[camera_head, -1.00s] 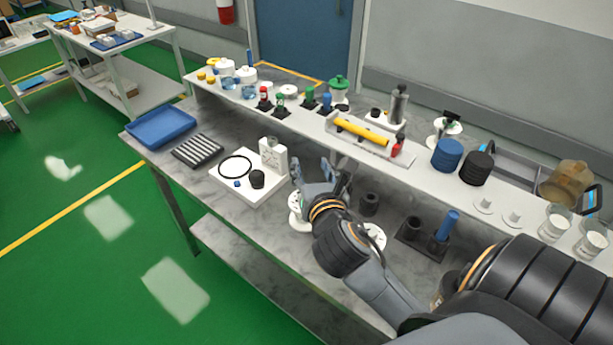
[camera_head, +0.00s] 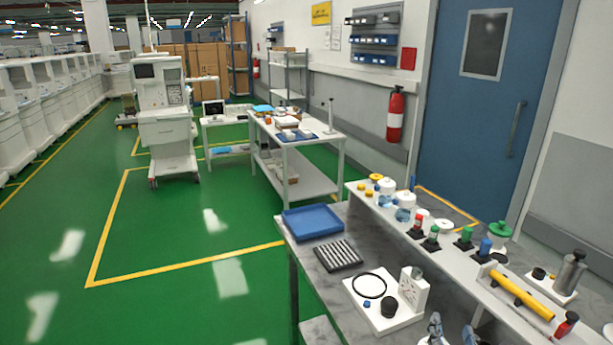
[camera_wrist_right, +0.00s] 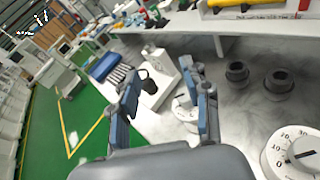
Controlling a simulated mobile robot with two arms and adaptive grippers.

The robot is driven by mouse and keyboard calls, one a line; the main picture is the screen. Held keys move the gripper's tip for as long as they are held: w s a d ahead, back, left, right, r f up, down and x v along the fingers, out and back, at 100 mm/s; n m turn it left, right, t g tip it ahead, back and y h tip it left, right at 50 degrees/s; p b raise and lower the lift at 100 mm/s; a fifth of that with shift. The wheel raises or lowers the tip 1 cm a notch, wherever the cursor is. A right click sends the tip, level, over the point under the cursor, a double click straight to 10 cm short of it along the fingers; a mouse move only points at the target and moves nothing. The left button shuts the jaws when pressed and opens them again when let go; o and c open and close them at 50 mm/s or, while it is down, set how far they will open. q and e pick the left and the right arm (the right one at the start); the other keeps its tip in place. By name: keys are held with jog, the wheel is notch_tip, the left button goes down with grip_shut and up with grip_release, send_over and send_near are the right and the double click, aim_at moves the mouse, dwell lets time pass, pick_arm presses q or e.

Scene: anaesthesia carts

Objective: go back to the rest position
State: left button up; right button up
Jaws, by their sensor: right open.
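My right gripper (camera_head: 452,333) shows only by its fingertips at the bottom edge of the head view, over the marble-topped workbench (camera_head: 345,292). In the right wrist view its two blue-padded fingers (camera_wrist_right: 166,108) stand wide apart with nothing between them. A white block with a black ring and black cap (camera_head: 388,322) lies just beyond the fingers. My left gripper is in neither view.
A blue tray (camera_head: 312,222) and a ribbed dark rack (camera_head: 338,256) sit on the bench. A raised shelf holds bottles, coloured caps and a yellow cylinder (camera_head: 521,294). White dials (camera_wrist_right: 293,152) lie near the gripper.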

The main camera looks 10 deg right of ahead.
jog(key=s+a+f+m+g+y, duration=0.3)
jog(key=s+a+f+m+g, duration=0.2)
jog(key=s+f+m, duration=0.7)
jog(key=s+a+f+m+g+y, duration=0.4)
jog(key=s+a+f+m+g, duration=0.25)
jog(key=m, duration=0.85)
notch_tip(320, 180, down, 26)
jog(key=s+d, duration=0.1)
jog(key=s, duration=0.1)
jog(key=s+d+f+g, duration=0.1)
jog(key=s+d+f, duration=0.2)
jog(key=s+f, duration=1.4)
jog(key=shift+d+n+g+h, duration=0.15)
jog(key=shift+n+g+h, duration=0.15)
jog(key=shift+g, duration=0.05)
